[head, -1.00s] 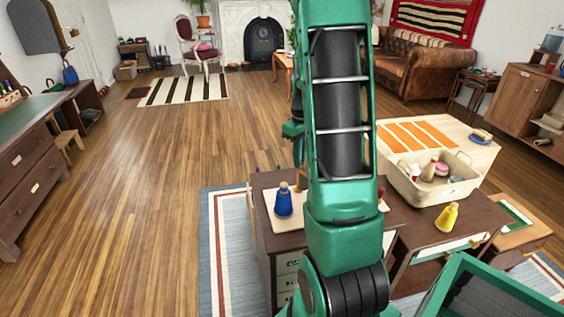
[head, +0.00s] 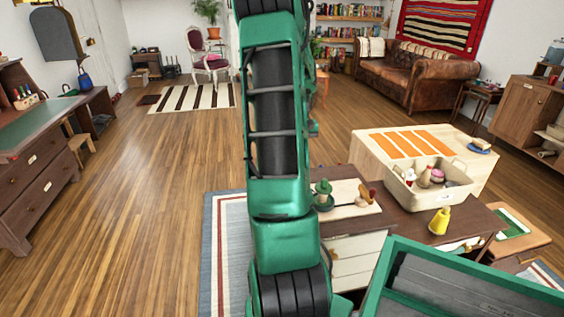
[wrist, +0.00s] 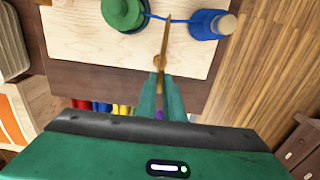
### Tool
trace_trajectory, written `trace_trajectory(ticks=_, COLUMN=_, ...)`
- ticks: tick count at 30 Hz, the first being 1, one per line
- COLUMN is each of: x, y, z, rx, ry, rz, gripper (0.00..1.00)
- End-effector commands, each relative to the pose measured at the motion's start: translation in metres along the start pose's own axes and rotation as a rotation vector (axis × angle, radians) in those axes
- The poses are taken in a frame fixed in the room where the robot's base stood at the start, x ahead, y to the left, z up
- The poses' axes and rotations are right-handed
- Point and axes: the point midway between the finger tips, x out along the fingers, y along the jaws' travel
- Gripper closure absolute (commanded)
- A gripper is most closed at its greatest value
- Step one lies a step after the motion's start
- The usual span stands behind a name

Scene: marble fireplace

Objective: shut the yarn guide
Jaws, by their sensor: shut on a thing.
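The yarn guide (wrist: 164,42), a slim upright wooden piece, stands over a pale wooden board (wrist: 80,40) in the wrist view. A green spool (wrist: 123,12) is to its left and a blue cone (wrist: 210,24) to its right. A blue strand runs between them, meeting the guide near its far end. My gripper (wrist: 160,82) is shut on the near end of the guide. In the head view my arm hides the gripper, the guide and the blue cone; the green spool (head: 322,192) and part of the board (head: 345,193) show beside the arm.
A yellow cone (head: 440,221) and a cream bin (head: 447,194) of items stand further right. In the wrist view, several coloured things (wrist: 100,105) show below the board's edge. Open floor lies left.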

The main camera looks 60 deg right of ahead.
Motion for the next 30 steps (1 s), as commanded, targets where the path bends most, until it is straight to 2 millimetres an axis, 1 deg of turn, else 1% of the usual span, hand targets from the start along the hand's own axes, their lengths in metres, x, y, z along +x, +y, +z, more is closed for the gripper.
trace_trajectory(ticks=1, x=-0.0034, y=0.0043, z=-0.0040, rx=0.011, ry=0.012, rz=0.002, gripper=1.00)
trace_trajectory(ticks=6, x=-0.0036, y=0.0098, z=-0.0041, rx=0.033, ry=0.012, rz=0.003, gripper=1.00)
trace_trajectory(ticks=17, x=-0.0037, y=0.0097, z=-0.0045, rx=0.035, ry=0.013, rz=0.002, gripper=1.00)
trace_trajectory(ticks=18, x=-0.0037, y=0.0097, z=-0.0046, rx=0.035, ry=0.013, rz=0.002, gripper=0.88)
trace_trajectory(ticks=20, x=-0.0032, y=0.0098, z=-0.0040, rx=0.036, ry=0.012, rz=0.001, gripper=0.73)
trace_trajectory(ticks=30, x=-0.0033, y=0.0112, z=-0.0013, rx=0.039, ry=0.005, rz=0.001, gripper=0.73)
